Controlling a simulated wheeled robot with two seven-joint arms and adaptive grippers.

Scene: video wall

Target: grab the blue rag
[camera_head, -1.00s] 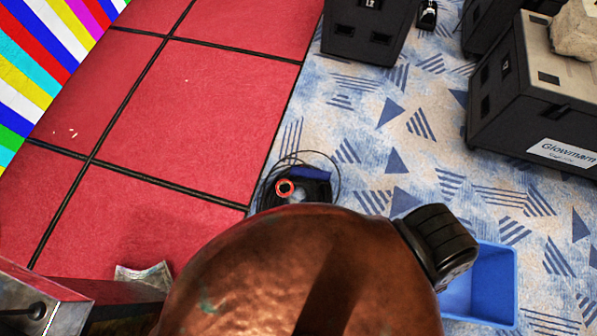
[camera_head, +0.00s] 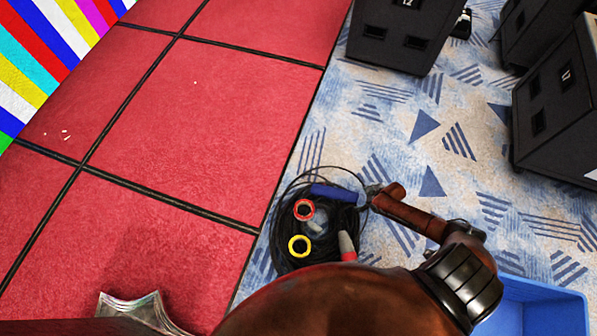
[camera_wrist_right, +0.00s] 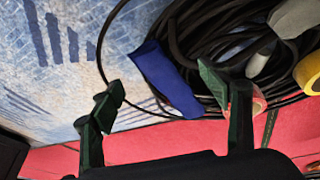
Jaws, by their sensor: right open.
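The blue rag (camera_head: 333,193) is a small dark blue strip on the upper edge of a black cable coil (camera_head: 285,225). My right gripper (camera_head: 372,191) is just right of the rag in the head view, its small fingers hard to make out. In the right wrist view the rag (camera_wrist_right: 165,80) shows between the two green fingers of my open right gripper (camera_wrist_right: 157,92). It lies beyond them, against the cable coil (camera_wrist_right: 215,35). I cannot tell whether a finger touches it. My left gripper is out of view.
Red tape (camera_head: 304,209) and yellow tape (camera_head: 299,245) lie on the coil. A blue bin (camera_head: 540,300) stands at lower right. Black cases (camera_head: 402,35) stand at the back. A silvery object (camera_head: 135,312) is at lower left. The red floor (camera_head: 200,110) is mostly clear.

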